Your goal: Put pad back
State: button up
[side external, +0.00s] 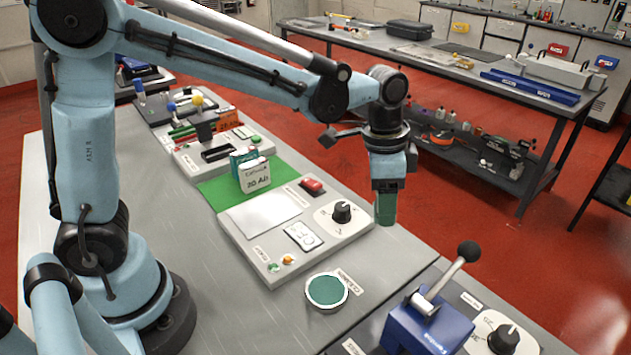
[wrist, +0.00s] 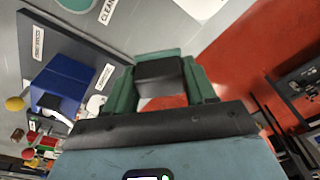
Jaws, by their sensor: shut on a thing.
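My gripper (side external: 386,205) points straight down past the right edge of the grey panel with the black knob. Its green fingers also show in the wrist view (wrist: 160,88), shut on a dark grey block, which I take as the pad (wrist: 160,73). A green strip shows along the block's far edge. In the side view the pad cannot be told apart from the green fingertips. A round white-rimmed dish with a green face (side external: 327,289) lies on the bench, left of and nearer than my gripper, beside a partly legible label beginning "CLEAN".
A grey panel (side external: 260,236) carries a black knob, a red switch and small lamps. A white-fronted box (side external: 255,177) stands on a green mat (side external: 215,195). A blue lever device (side external: 425,325) stands at front right. Red floor shows beyond the bench.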

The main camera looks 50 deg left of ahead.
aim_at(383, 258)
jog(key=shift+d+f, duration=0.15)
jog(key=shift+d, duration=0.4)
jog(key=shift+d+f, duration=0.1)
jog(key=shift+f, duration=4.85)
jog(key=shift+f, duration=0.1)
jog(key=o, duration=1)
